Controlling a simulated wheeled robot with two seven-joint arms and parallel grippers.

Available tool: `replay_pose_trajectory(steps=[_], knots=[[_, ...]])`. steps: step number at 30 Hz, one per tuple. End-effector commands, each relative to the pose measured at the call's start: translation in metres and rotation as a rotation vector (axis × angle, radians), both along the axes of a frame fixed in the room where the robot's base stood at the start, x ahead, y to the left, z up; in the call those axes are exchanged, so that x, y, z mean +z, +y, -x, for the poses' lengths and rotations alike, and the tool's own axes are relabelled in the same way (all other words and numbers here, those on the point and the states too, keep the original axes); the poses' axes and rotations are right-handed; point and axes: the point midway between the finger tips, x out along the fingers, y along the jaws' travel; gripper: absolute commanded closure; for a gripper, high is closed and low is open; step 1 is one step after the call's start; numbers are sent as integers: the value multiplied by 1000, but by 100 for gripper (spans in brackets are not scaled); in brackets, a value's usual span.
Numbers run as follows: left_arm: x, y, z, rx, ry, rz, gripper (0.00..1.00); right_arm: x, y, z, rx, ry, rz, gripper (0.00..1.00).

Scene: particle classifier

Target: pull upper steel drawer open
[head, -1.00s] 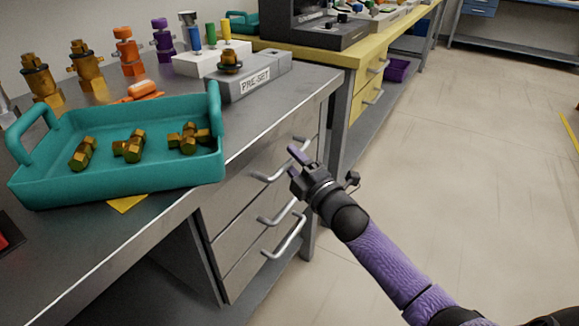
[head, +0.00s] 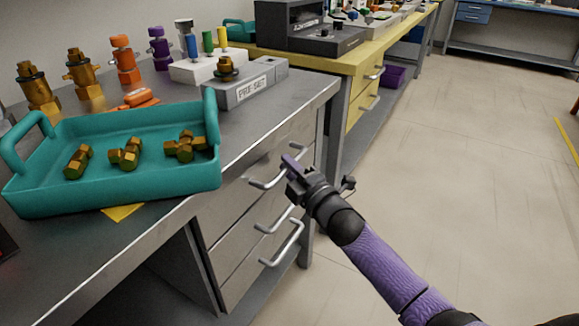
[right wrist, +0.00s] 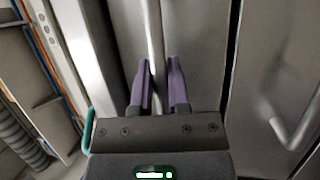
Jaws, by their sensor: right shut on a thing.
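The upper steel drawer (head: 246,205) is at the top of the grey bench's drawer stack, and its front looks flush with the drawers below. Its silver bar handle (head: 265,184) sticks out towards the aisle. My right gripper (head: 290,165) is at that handle and shut on it. In the right wrist view, the handle (right wrist: 153,35) runs down between the two purple fingers of my right gripper (right wrist: 160,75). My left gripper is not in view.
Two more drawer handles (head: 283,246) sit below; one handle (right wrist: 295,130) shows at right in the right wrist view. A teal tray (head: 110,195) with brown bolt parts stands on the bench (head: 190,222). The floor (head: 450,170) to the right is clear.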

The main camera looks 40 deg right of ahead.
Motion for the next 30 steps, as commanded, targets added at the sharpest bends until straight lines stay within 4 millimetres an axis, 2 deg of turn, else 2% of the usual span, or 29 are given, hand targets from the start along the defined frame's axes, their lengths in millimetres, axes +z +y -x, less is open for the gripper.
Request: replay_pose_trajectory(steps=[11,21,30], knots=[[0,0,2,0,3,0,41,-1,0,0,0,2,0,100],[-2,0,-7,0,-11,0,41,-1,0,0,0,2,0,100],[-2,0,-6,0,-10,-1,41,-1,0,0,0,2,0,100]])
